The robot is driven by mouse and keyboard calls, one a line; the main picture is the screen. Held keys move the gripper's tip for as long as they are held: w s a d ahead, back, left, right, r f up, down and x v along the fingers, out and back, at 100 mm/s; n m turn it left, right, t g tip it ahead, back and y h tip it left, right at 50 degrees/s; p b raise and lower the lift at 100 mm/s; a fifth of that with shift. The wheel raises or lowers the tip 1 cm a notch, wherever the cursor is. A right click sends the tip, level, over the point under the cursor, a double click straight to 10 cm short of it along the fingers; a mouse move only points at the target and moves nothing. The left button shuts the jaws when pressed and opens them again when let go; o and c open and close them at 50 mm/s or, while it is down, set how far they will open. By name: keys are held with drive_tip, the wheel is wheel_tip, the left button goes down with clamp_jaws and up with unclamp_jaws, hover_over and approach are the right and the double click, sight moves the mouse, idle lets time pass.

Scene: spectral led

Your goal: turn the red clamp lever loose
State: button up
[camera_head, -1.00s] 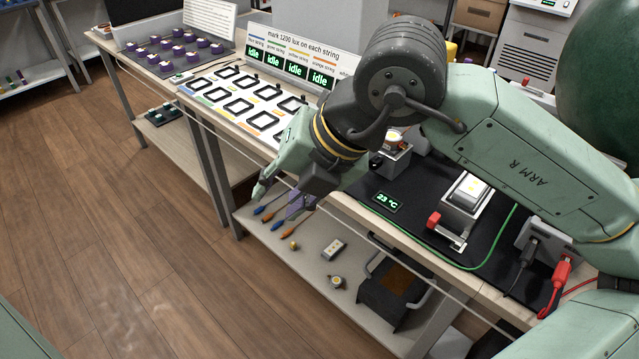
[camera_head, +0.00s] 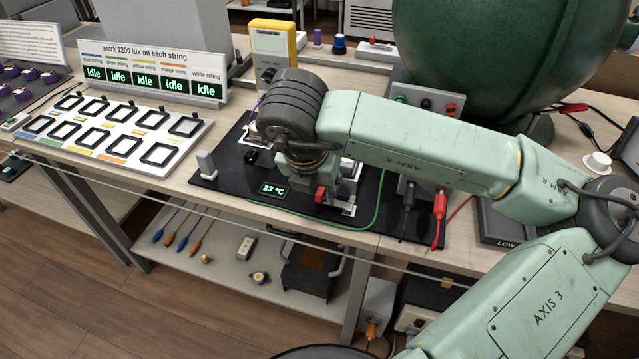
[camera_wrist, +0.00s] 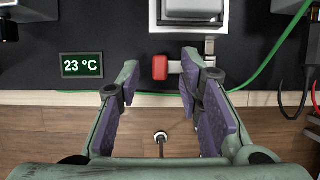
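The red clamp lever (camera_head: 320,194) is at the front edge of the black mat, just right of the 23 °C display. In the wrist view the red lever (camera_wrist: 160,67) has a metal bar running right to the clamp (camera_wrist: 209,48). My gripper (camera_wrist: 160,76) is open, with its purple-padded fingers apart. The lever appears between the two fingertips; I see no contact, and the depth gap is unclear. In the head view my wrist hangs over the clamp area and hides most of the clamp and my fingers.
The 23 °C display (camera_head: 274,188) lies left of the lever. A green cable (camera_head: 378,205) curves on the right, near grey and red plugs (camera_head: 438,205). A yellow meter (camera_head: 273,48) stands behind. A thin rail (camera_head: 215,217) runs along the bench front.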

drive_tip(key=shift+x, duration=0.8)
drive_tip(key=shift+c, duration=0.4)
clamp_jaws()
